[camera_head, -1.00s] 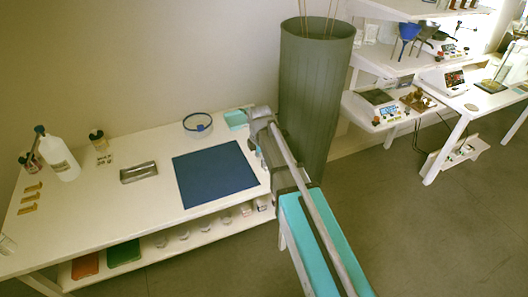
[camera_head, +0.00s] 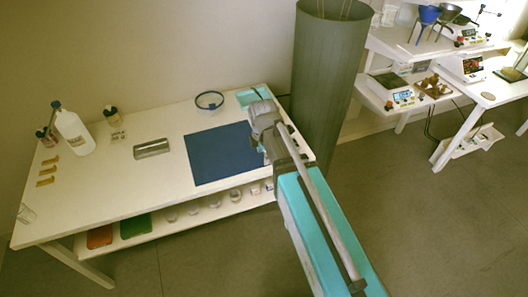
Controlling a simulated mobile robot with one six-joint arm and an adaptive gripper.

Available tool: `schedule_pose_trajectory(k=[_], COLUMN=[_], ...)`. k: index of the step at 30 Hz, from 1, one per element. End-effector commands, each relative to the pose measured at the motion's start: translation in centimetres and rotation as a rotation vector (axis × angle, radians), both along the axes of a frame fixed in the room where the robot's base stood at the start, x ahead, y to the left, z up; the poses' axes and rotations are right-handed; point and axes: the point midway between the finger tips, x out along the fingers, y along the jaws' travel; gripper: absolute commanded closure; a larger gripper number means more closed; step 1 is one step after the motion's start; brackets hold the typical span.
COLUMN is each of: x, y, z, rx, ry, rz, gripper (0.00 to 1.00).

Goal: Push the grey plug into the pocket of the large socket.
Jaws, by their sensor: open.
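I cannot make out a grey plug or a large socket with a pocket in the head view. A grey metallic block or holder (camera_head: 153,149) lies on the white table, left of a dark blue mat (camera_head: 220,156); I cannot tell whether it belongs to the task. My arm reaches in from the lower right to the table's right end. My gripper (camera_head: 266,147) is at the mat's right edge, small and mostly hidden by my wrist. It is open, and I see nothing held in it.
The white table (camera_head: 95,195) bears a white bottle (camera_head: 73,132) and a small dark-capped bottle (camera_head: 112,116) on the left. A tall grey-green bin (camera_head: 325,90) stands close behind my arm. The mat looks clear.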

Motion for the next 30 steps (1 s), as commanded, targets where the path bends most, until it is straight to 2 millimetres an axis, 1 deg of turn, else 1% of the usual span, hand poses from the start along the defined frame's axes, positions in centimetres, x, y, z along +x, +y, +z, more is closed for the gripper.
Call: schedule_pose_trajectory(k=[25, 30], x=[0.02, -0.11], y=[0.01, -0.25], z=[-0.01, -0.01], rx=[0.0, 0.0], ry=[0.0, 0.0], rz=[0.0, -0.026], gripper=[0.31, 0.31])
